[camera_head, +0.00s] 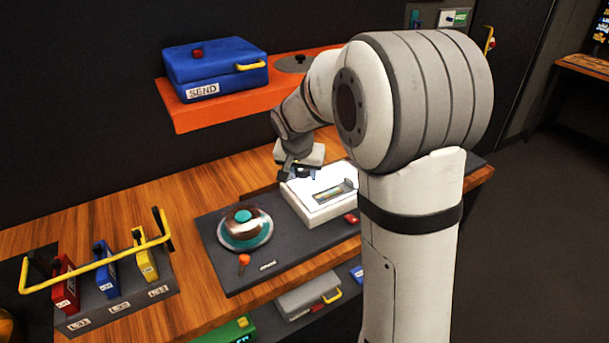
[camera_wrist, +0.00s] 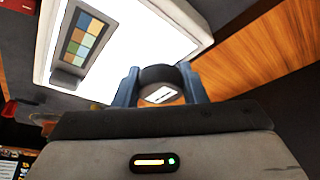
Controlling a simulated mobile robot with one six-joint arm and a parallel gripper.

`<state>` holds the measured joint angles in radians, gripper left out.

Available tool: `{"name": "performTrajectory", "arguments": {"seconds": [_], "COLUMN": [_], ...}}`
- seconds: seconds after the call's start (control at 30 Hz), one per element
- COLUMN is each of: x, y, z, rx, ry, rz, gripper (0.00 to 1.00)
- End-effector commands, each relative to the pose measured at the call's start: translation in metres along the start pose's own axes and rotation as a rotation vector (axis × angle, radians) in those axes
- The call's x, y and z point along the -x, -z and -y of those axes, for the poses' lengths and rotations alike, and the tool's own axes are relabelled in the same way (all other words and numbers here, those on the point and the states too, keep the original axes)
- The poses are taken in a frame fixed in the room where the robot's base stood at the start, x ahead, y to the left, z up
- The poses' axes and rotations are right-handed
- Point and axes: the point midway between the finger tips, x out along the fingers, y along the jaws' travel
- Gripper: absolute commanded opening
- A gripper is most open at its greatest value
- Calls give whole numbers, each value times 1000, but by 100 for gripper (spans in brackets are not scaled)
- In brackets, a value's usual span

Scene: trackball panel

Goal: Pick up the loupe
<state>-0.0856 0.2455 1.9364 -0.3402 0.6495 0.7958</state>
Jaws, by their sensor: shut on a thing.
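The loupe (camera_wrist: 157,75), a short dark cylinder with a pale lens face, sits between the two blue fingers of my gripper (camera_wrist: 165,88) in the wrist view. The fingers are shut on its sides. In the head view my gripper (camera_head: 302,174) is over the far left part of a bright white light box (camera_head: 318,215). The loupe is too small and hidden there to make out. Whether it still touches a surface below cannot be told. The light box also shows in the wrist view (camera_wrist: 125,62), with a strip of coloured squares (camera_wrist: 83,42) on it.
A trackball (camera_head: 243,226) and a small orange-topped stick (camera_head: 244,260) are left of the light box on the dark panel (camera_head: 270,278). A red item (camera_head: 351,218) lies by its front edge. An orange shelf (camera_head: 220,108) with a blue box (camera_head: 215,66) overhangs behind.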

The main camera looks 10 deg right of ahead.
Motion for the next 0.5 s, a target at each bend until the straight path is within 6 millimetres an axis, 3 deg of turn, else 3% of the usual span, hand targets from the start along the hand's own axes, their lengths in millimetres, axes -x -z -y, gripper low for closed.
{"name": "performTrajectory", "arguments": {"seconds": [0.1,0.33,0.5], "x": [0,1,18], "y": [0,1,9], "z": [0,0,0], "rx": [0,-1,-2], "ry": [0,0,2], "rz": [0,-1,-5], "gripper": [16,15,15]}}
